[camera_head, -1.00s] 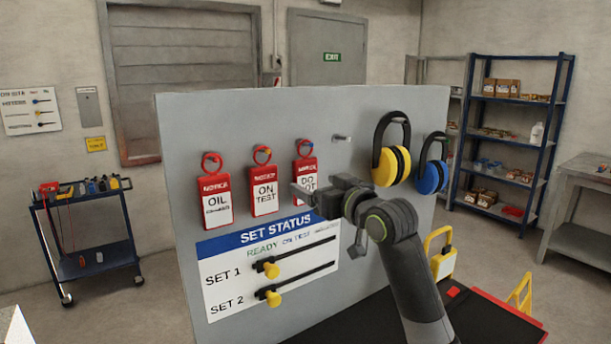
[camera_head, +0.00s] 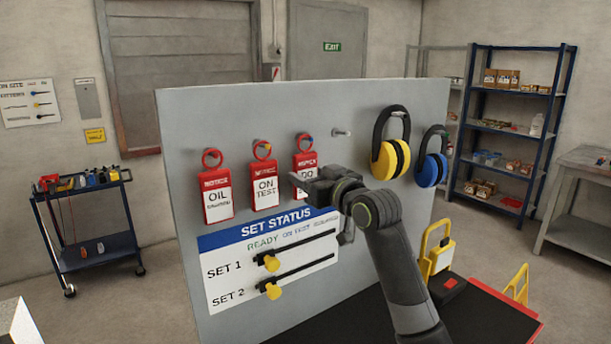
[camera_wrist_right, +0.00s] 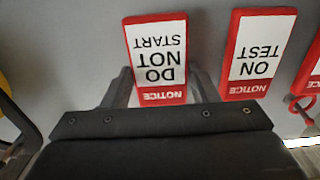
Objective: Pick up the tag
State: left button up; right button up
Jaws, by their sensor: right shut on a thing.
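Three red-and-white notice tags hang in a row on the grey board. The rightmost, the DO NOT START tag (camera_head: 306,160), is partly hidden by my right gripper (camera_head: 307,184) in the head view. In the right wrist view this tag (camera_wrist_right: 158,55) appears upside down between the two fingers of my right gripper (camera_wrist_right: 160,84), which is shut on it. The tag's ring is up at its peg; I cannot tell whether it is still hooked. The ON TEST tag (camera_head: 265,186) and the OIL tag (camera_head: 216,196) hang to its left. My left gripper is not in view.
Yellow ear defenders (camera_head: 391,150) and blue ones (camera_head: 432,160) hang right of the tags. An empty peg (camera_head: 341,132) sits between. Below is the SET STATUS panel (camera_head: 235,290) with two yellow sliders. The ON TEST tag (camera_wrist_right: 257,55) is close beside the gripper.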

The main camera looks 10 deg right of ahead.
jog(key=shift+r, duration=0.15)
jog(key=shift+r+b, duration=0.45)
jog(key=shift+b, duration=0.05)
jog(key=shift+s+d+r, duration=0.1)
jog(key=shift+s+d, duration=0.05)
jog(key=shift+s, duration=0.15)
jog(key=b+v, duration=0.4)
jog(key=v, duration=1.3)
jog(key=shift+s, duration=0.2)
jog(key=shift+r, duration=0.1)
jog(key=shift+r+p, duration=0.6)
jog(key=shift+p, duration=0.15)
jog(key=shift+d, duration=0.1)
